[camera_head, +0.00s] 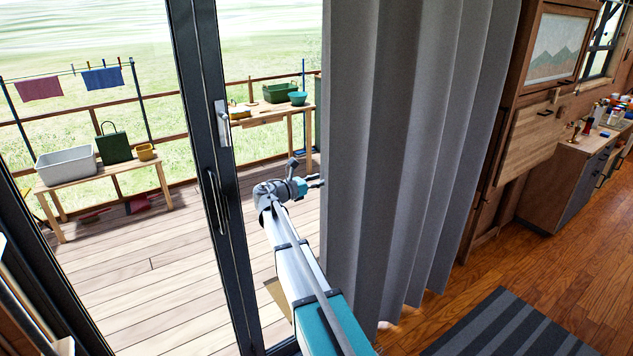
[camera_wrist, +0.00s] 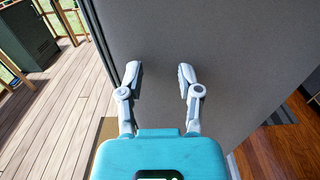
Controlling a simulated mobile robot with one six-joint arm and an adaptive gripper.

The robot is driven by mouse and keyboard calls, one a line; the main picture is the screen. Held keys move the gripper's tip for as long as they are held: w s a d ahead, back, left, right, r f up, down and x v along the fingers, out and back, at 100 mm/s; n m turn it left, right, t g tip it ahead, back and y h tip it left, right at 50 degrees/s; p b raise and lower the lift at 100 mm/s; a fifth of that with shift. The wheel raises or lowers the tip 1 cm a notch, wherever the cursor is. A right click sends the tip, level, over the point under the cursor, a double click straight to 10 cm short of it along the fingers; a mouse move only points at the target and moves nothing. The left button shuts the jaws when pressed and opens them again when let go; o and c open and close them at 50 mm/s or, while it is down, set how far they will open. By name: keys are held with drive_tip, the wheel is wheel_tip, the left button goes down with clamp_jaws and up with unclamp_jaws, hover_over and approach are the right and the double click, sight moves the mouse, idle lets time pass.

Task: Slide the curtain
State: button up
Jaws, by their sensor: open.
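The grey curtain (camera_head: 400,150) hangs in folds at the right side of the glass door opening in the head view. It fills much of the wrist view (camera_wrist: 230,50) as a flat grey surface. My gripper (camera_head: 318,182) is at the curtain's left edge in the head view. In the wrist view my gripper (camera_wrist: 159,75) is open, its two fingers apart with the grey cloth ahead of them. Nothing shows between the fingers. Whether the fingertips touch the cloth I cannot tell.
A dark door frame with a handle (camera_head: 222,125) stands left of my arm. Beyond it is a wooden deck (camera_head: 150,270) with a bench (camera_head: 110,175) and a table (camera_head: 270,115). A striped rug (camera_head: 505,330) lies on the floor at right, near a wooden cabinet (camera_head: 560,185).

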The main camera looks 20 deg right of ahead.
drive_tip(key=s+a, duration=0.2)
drive_tip(key=a, duration=0.9)
drive_tip(key=shift+s+a, duration=0.15)
drive_tip(key=shift+a, duration=0.25)
drive_tip(key=s+f+m+g+y, duration=0.2)
drive_tip(key=s+f+m+y, duration=0.75)
drive_tip(key=s+f, duration=0.45)
drive_tip(key=s+a+f+m+y, duration=0.2)
drive_tip(key=s+a+m+y, duration=0.2)
drive_tip(key=s, duration=0.3)
drive_tip(key=s+a+f+m+g+y, duration=0.1)
drive_tip(key=s+a+f+m+y, duration=0.1)
drive_tip(key=s+a+m+y, duration=0.2)
drive_tip(key=s+m, duration=0.2)
drive_tip(key=s, duration=0.1)
drive_tip(key=shift+a+f+m, duration=0.2)
drive_tip(key=shift+f+m, duration=0.1)
drive_tip(key=shift+m, duration=0.05)
